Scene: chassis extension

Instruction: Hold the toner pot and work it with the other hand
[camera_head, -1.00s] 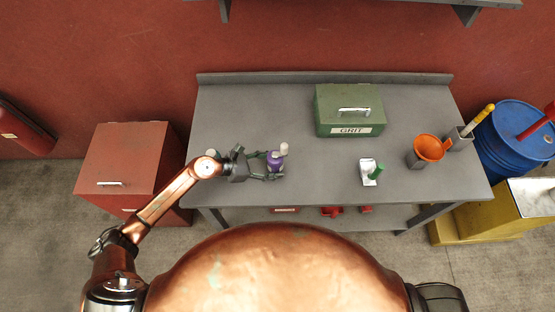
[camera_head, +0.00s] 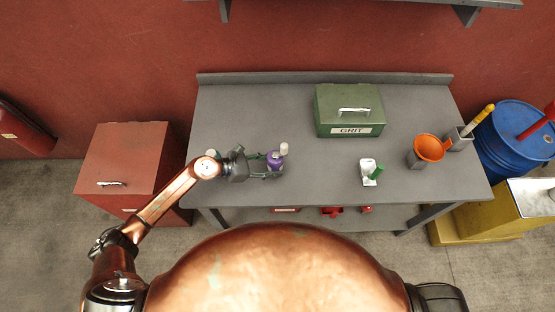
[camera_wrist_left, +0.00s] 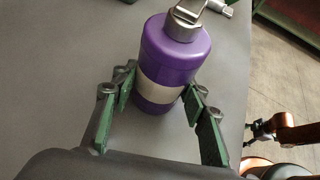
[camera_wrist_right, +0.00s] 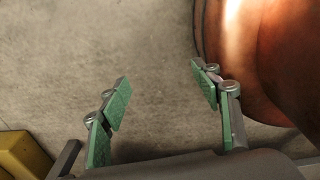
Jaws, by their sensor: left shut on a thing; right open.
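The toner pot is a purple bottle (camera_head: 275,161) with a pale top, on the left part of the grey table. In the left wrist view the toner pot (camera_wrist_left: 172,60) has a grey band and a metal cap; the cap's upper part runs off the top edge. My left gripper (camera_head: 272,166) is shut on the pot, its green-padded fingers on either side near the band (camera_wrist_left: 158,95). My right gripper (camera_wrist_right: 163,88) is open and empty over the bare floor, beside my copper body. It is outside the head view.
A green GRIT box (camera_head: 348,103) stands at the back of the table (camera_head: 310,190). To the right are a white item with a green handle (camera_head: 371,172), an orange funnel (camera_head: 429,148) and a grey holder (camera_head: 460,138). The table's middle is clear. A red cabinet (camera_head: 125,160) stands left.

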